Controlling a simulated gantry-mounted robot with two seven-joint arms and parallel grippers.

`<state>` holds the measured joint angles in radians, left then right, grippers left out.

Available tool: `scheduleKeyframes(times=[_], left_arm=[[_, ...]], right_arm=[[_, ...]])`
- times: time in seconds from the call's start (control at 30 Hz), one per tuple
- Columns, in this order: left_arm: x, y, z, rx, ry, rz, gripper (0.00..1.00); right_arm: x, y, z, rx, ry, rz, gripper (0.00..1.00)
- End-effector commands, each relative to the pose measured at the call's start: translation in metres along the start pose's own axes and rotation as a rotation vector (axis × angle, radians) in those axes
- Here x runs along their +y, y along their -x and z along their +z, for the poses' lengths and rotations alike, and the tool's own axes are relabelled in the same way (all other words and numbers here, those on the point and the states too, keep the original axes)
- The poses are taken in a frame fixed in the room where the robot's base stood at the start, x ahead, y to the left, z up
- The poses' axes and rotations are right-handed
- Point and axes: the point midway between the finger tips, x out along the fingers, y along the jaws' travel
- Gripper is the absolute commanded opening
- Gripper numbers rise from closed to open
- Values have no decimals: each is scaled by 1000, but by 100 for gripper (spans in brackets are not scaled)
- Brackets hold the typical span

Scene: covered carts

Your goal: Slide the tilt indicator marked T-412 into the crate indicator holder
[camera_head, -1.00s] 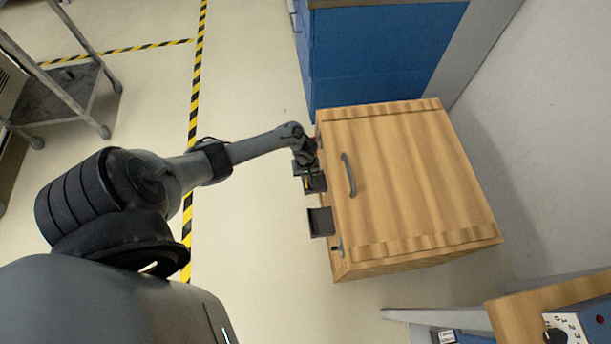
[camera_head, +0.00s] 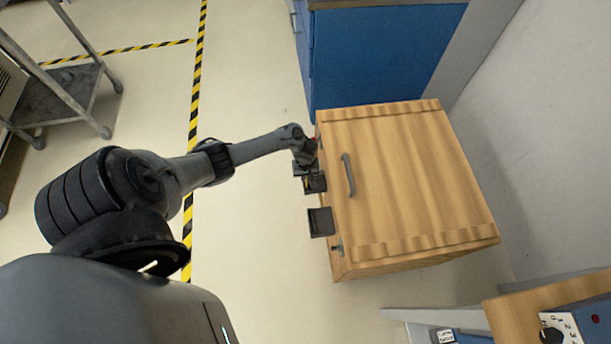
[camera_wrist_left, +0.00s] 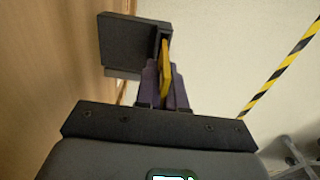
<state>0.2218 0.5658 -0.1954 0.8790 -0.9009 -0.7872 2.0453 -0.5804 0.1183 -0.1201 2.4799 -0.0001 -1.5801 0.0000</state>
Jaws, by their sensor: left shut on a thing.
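The wooden crate (camera_head: 410,180) stands on the floor, with dark holders on its left side. My left gripper (camera_head: 307,172) is at that side, beside the upper dark holder (camera_head: 317,183). In the left wrist view, its purple fingers (camera_wrist_left: 163,85) are shut on a thin yellow piece, seemingly the tilt indicator (camera_wrist_left: 164,62). The yellow piece points at the right edge of a dark holder (camera_wrist_left: 127,42) on the crate wall. I cannot tell whether it is inside the holder or just beside it. No T-412 marking is readable. My right gripper is out of view.
A second dark holder (camera_head: 321,222) sits lower on the same crate side. A handle (camera_head: 348,175) is on the crate top. A blue cabinet (camera_head: 385,60) stands behind the crate and a metal cart (camera_head: 60,95) stands far left. The floor left of the crate is clear.

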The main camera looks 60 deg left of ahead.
Motion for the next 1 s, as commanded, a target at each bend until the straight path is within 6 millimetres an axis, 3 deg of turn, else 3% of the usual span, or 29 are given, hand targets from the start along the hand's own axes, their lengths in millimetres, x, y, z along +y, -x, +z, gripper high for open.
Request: scheduleKeyframes(times=[1.0], left_arm=[[0,-26,0,0,0,1,0]], right_arm=[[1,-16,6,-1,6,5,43]])
